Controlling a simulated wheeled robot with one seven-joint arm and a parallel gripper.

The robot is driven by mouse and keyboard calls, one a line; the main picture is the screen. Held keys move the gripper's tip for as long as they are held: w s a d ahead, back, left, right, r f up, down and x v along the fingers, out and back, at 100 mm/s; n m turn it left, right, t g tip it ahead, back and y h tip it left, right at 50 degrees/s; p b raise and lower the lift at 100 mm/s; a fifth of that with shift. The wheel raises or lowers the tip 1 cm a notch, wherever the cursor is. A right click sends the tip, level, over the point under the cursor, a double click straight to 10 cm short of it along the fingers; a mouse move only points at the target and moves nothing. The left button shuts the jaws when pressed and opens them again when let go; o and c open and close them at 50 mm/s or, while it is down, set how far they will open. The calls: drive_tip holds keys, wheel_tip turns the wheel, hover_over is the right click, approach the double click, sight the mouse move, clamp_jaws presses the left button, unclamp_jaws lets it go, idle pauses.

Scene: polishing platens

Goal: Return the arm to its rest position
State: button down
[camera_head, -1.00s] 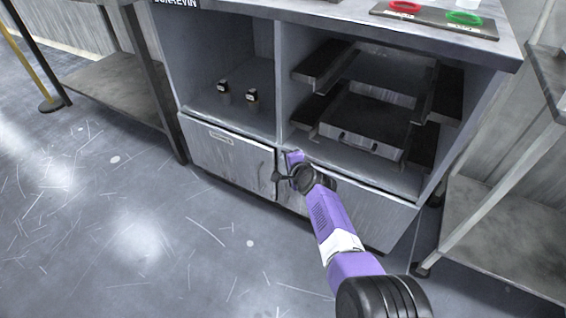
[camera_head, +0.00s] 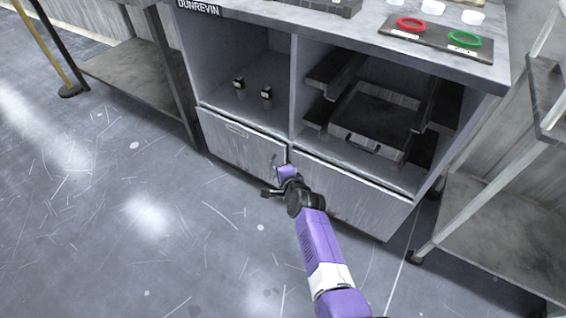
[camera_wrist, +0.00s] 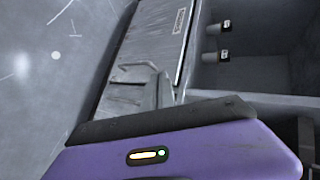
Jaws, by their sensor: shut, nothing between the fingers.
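My purple arm reaches up from the lower right in the head view. My gripper (camera_head: 268,193), dark and small, is at its far end, in front of the lower cabinet doors. It is shut and holds nothing. In the head view it overlaps the area near the handle of the left door (camera_head: 235,143); whether it touches the door cannot be told. In the wrist view a purple body with a dark edge fills the bottom, and a grey door (camera_wrist: 155,40) lies beyond it.
The cabinet's right bay holds a dark tray (camera_head: 355,139) on rails. Two small black-topped items (camera_head: 266,97) stand in the left bay. Red (camera_head: 410,24) and green (camera_head: 464,40) rings lie on top. Side tables (camera_head: 130,75) flank the cabinet. Floor in front is open.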

drive_tip(key=shift+s+a+r, duration=0.2)
drive_tip(key=shift+s, duration=0.15)
